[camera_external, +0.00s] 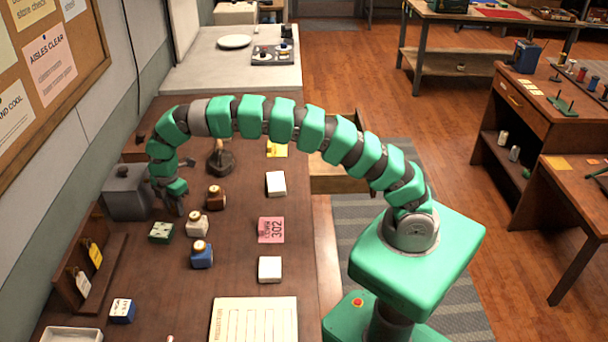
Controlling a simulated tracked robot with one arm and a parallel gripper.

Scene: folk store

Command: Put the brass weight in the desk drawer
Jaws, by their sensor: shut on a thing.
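My gripper (174,208) points down low over the left part of the desk (270,310), beside a grey box. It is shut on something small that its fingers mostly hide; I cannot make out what. I cannot pick out the brass weight anywhere else on the desk. The desk drawer (338,184) is pulled open on the desk's right side, beyond my arm's arch and partly hidden by it.
Close to my gripper are the grey box (127,195), a green box (161,232), a brown bottle (215,197), a cream bottle (197,225) and a blue bottle (201,255). A dark stamp-like tool (221,162) stands behind. White blocks and a pink card (271,230) lie further right.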

